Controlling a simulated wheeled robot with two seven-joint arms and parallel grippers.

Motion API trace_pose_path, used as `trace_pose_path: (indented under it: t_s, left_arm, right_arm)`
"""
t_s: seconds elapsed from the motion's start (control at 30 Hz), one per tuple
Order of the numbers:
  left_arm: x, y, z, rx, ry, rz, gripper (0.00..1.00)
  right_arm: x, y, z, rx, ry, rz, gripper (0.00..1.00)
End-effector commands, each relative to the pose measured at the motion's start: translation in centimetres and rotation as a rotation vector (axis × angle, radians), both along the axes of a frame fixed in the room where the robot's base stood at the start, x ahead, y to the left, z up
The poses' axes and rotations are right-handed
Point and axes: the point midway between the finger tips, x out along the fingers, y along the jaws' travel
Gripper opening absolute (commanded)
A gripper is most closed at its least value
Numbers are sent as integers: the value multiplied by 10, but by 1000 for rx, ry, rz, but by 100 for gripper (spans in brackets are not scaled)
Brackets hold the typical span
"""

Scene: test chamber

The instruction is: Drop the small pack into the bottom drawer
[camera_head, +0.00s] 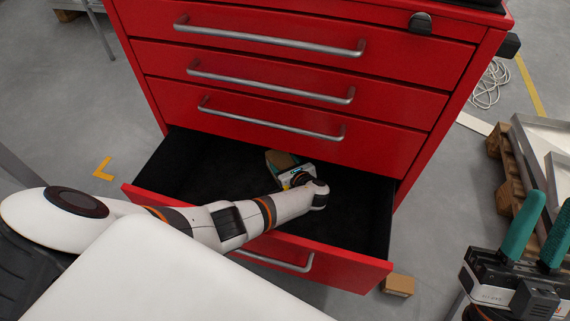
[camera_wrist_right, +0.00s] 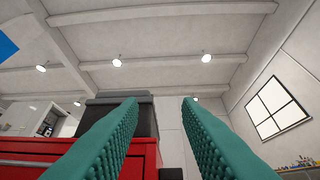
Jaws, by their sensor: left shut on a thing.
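The bottom drawer (camera_head: 220,165) of the red tool cabinet is pulled out and has a dark, bare inside. My left arm reaches over its front edge. My left gripper (camera_head: 287,172) is inside the drawer's outline, shut on the small brown pack (camera_head: 281,160). The pack is partly hidden by the gripper, and I cannot tell whether it touches the drawer floor. My right gripper (camera_head: 539,231) is at the lower right, outside the drawer. Its teal fingers are apart and empty, as the right wrist view (camera_wrist_right: 160,105) also shows.
The red cabinet (camera_head: 290,62) has several closed drawers with metal handles above the open one. A small brown box (camera_head: 397,285) lies on the floor by the drawer's right front corner. A wooden pallet (camera_head: 508,175) stands at the right. White cable lies on the floor behind it.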

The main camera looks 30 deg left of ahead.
Motion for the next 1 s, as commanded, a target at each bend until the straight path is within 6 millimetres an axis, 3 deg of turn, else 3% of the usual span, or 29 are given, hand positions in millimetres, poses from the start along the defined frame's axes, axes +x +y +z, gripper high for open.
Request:
trace_pose_path:
  t_s: [0.2, 0.23, 0.37, 0.7, 1.0]
  left_arm:
    - [1, 0, 0, 0, -2, -1, 36]
    - [0, 0, -1, 0, 0, 0, 67]
    - [0, 0, -1, 0, 0, 0, 85]
    - [0, 0, 1, 0, 0, 0, 85]
    - [-3, -4, 15, 0, 2, -1, 85]
  right_arm:
    - [-3, -1, 3, 8, -30, 0, 31]
    - [-3, -1, 3, 8, -30, 0, 31]
    - [-3, -1, 3, 8, -29, 0, 31]
    - [-1, 0, 4, 5, -21, 0, 31]
    - [34, 3, -24, -82, 271, -19, 31]
